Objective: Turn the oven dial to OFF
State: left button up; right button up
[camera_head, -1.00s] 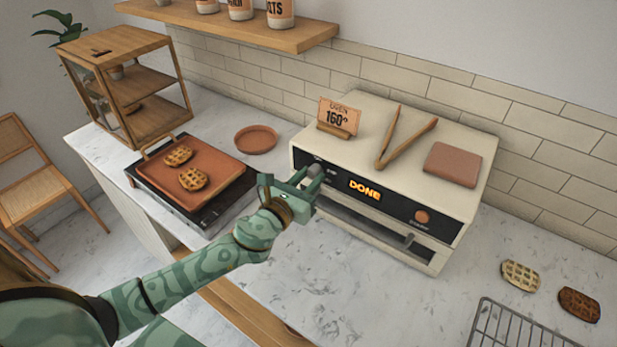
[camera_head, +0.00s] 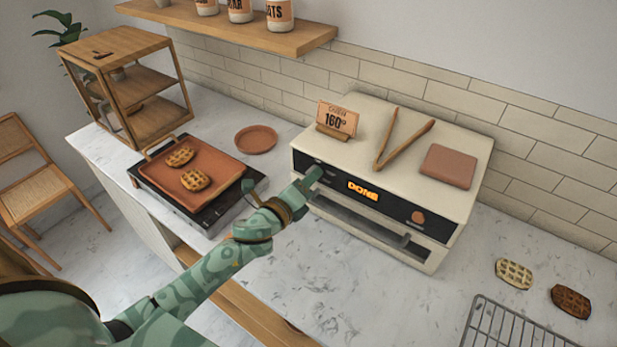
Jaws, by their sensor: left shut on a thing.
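The cream oven (camera_head: 395,150) stands on the counter, with a black front panel (camera_head: 390,207) and a lit "DONE" display (camera_head: 363,190). My left gripper (camera_head: 314,176) is at the left end of this panel, shut on the oven dial there. The gripper hides the dial almost wholly, so its pointer and the OFF mark cannot be read. A round orange knob (camera_head: 418,217) sits at the right end of the panel, untouched. My right gripper is not in view.
Tongs (camera_head: 405,140), an "OVEN 160°" sign (camera_head: 337,119) and a brown square (camera_head: 448,166) lie on the oven. A hot plate with a waffle tray (camera_head: 222,168) stands left, beside a wooden cabinet (camera_head: 125,85). A wire rack (camera_head: 510,330) and two waffles are at right.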

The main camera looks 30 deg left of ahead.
pick_arm(q)
jog(key=shift+r+n+h+p, duration=0.1)
jog(key=shift+n+h+p, duration=0.3)
jog(key=shift+n+p, duration=4.2)
jog(key=n+b, duration=0.3)
jog(key=n, duration=0.1)
jog(key=o, duration=1)
jog(key=shift+a, duration=0.1)
jog(key=shift+s, duration=0.1)
jog(key=s+a, duration=0.1)
jog(key=s, duration=0.4)
jog(key=s+b, duration=0.1)
jog(key=s, duration=0.4)
jog(key=s+a, duration=0.1)
jog(key=s, duration=0.5)
jog(key=shift+a+r, duration=0.15)
jog(key=shift+a, duration=0.2)
